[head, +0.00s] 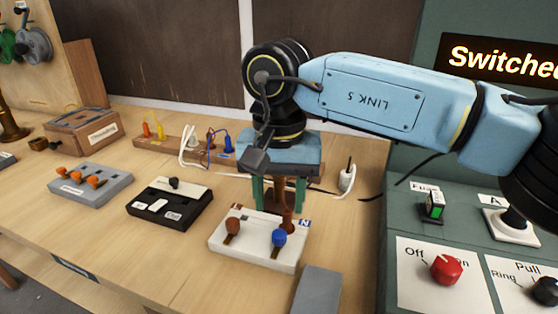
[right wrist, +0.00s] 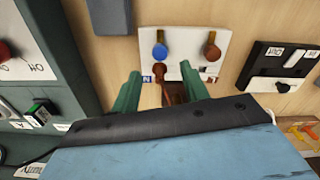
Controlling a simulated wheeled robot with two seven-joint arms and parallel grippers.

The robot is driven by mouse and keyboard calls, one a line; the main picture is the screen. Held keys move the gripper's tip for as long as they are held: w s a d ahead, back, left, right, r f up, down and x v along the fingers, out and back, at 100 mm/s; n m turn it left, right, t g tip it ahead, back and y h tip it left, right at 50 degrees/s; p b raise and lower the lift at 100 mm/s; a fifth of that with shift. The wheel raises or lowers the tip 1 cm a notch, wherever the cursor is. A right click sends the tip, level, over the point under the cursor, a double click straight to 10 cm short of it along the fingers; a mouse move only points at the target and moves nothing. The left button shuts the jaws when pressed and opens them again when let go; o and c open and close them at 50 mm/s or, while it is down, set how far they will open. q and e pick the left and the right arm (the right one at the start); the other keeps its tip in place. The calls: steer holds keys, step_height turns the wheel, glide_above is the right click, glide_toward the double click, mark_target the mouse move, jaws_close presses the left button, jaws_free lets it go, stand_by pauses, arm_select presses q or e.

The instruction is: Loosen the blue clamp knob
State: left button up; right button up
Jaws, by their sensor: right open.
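The blue clamp knob (head: 279,237) stands on the right side of a white block (head: 255,254), beside a brown-orange knob (head: 233,225). The right wrist view also shows the blue knob (right wrist: 159,51) and the brown-orange knob (right wrist: 211,52). My right gripper (head: 281,193) points down above the back edge of the block, its green fingers apart. In the right wrist view the gripper (right wrist: 161,90) has a brown upright part (right wrist: 172,92) showing between its fingers; I cannot tell if they touch it. The blue knob lies just beyond the fingertips, not between them. My left gripper is out of view.
A black switch box (head: 170,204) and a grey box with orange knobs (head: 90,184) stand to the left. A grey block (head: 317,291) lies close in front of the white block. A green panel with a red knob (head: 446,270) stands at right. Cables lie behind.

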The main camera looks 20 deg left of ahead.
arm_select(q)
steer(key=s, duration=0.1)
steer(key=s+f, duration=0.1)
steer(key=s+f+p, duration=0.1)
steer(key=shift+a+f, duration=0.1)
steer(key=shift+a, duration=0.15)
arm_select(e)
step_height(320, 180, up, 6)
steer(key=shift+r, duration=0.2)
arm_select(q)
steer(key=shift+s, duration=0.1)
